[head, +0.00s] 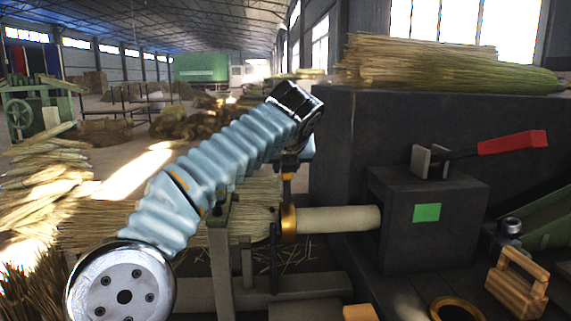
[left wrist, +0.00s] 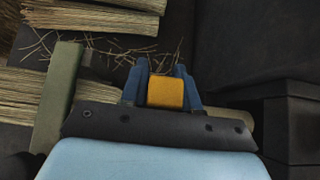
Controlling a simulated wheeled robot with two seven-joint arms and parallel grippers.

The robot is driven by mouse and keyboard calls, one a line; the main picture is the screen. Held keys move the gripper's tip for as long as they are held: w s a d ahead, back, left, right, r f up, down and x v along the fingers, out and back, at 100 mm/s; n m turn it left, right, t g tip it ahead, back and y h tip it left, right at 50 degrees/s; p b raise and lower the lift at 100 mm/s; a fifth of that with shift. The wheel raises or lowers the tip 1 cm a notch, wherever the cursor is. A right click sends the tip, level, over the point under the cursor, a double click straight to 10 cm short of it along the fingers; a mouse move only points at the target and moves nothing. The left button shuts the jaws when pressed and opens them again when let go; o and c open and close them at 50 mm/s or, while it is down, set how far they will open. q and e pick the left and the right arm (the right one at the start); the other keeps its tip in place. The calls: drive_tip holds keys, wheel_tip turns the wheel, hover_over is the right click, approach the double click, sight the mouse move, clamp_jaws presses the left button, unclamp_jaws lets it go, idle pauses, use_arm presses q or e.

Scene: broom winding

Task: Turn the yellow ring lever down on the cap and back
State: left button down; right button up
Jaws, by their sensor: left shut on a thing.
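The yellow ring (head: 289,219) sits around the pale handle (head: 340,219), where it meets the straw broom head. Its lever stands up from the ring towards my left gripper (head: 288,172). In the left wrist view the blue fingers of my left gripper (left wrist: 164,82) are on both sides of the yellow lever end (left wrist: 165,92) and shut on it. My left arm comes in from the left and bends down at the wrist, above the ring. I cannot make out a separate cap. The lower ring is hidden in the left wrist view. My right gripper is not in view.
The handle runs into a dark block (head: 425,235) with a green patch. A red-handled clamp (head: 512,142) stands on that block. Straw bundles (head: 440,68) lie on the dark housing behind. A wooden block with a handle (head: 516,285) and a brass ring (head: 457,308) lie at lower right.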

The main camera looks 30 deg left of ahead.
use_arm(q)
drive_tip(key=shift+a+r, duration=0.1)
drive_tip(key=shift+r, duration=0.05)
drive_tip(key=c, duration=0.9)
unclamp_jaws()
drive_tip(key=shift+w, duration=0.15)
drive_tip(key=v, duration=1.3)
drive_tip(key=shift+s+d+r, duration=0.1)
drive_tip(key=shift+s+d, duration=0.15)
drive_tip(key=shift+s, duration=0.05)
